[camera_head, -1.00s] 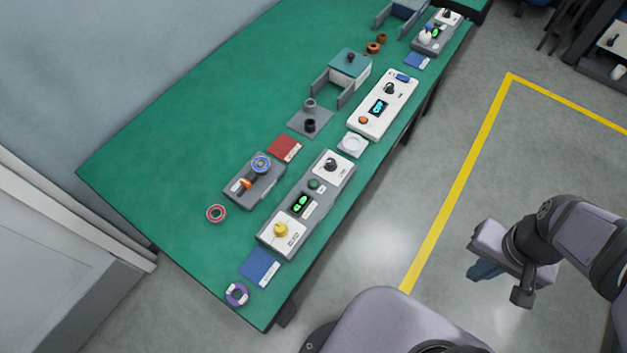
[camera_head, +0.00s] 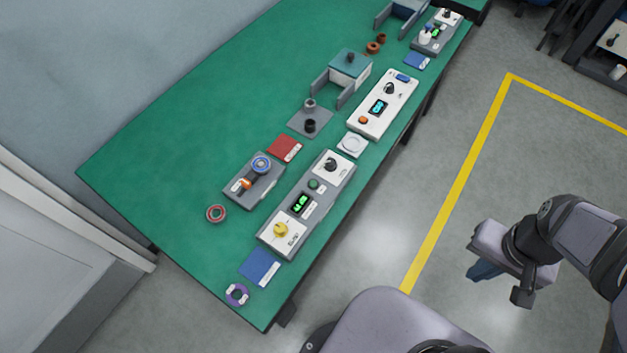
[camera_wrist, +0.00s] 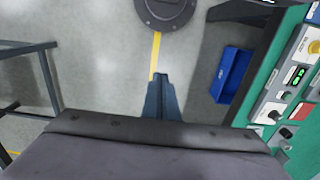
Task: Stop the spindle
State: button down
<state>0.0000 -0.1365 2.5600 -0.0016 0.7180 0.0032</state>
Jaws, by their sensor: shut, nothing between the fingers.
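A grey control box (camera_head: 306,203) stands near the table's front edge. It carries a yellow knob (camera_head: 281,230), a lit green display (camera_head: 301,203), a green button (camera_head: 313,184) and a black knob (camera_head: 331,164). Behind it is a grey fixture (camera_head: 264,193) with a blue ring (camera_head: 261,165) and an orange-tipped dark part (camera_head: 246,184), probably the spindle unit. My gripper (camera_head: 478,274) hangs over the floor, right of the table and far from the box. In the wrist view its fingers (camera_wrist: 161,84) are together and empty. The yellow knob (camera_wrist: 315,47) shows there at the right edge.
A white control box (camera_head: 390,95) with an orange button stands farther along the green table (camera_head: 180,150). In the wrist view a blue bin (camera_wrist: 231,75) is on the floor.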

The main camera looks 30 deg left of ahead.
dwell(0.7)
jog(key=w+a+f+n+t+h+b, duration=0.15)
jog(key=w+a+n+b, duration=0.25)
jog(key=w+a+n, duration=0.5)
jog(key=n+t+y+b, duration=0.3)
jog(key=n+t+b, duration=0.45)
jog(key=n, duration=1.15)
send_over(313, 183)
jog(key=s, duration=0.1)
jog(key=shift+s+f+h+p, duration=0.15)
jog(key=shift+h+p, duration=0.1)
jog(key=shift+p, duration=0.15)
jog(key=shift+f, duration=0.1)
notch_tip(313, 183, down, 9)
jog(key=b, duration=0.7)
jog(key=shift+r, duration=0.2)
jog(key=shift+f+b, duration=0.15)
jog(key=shift+b, duration=0.2)
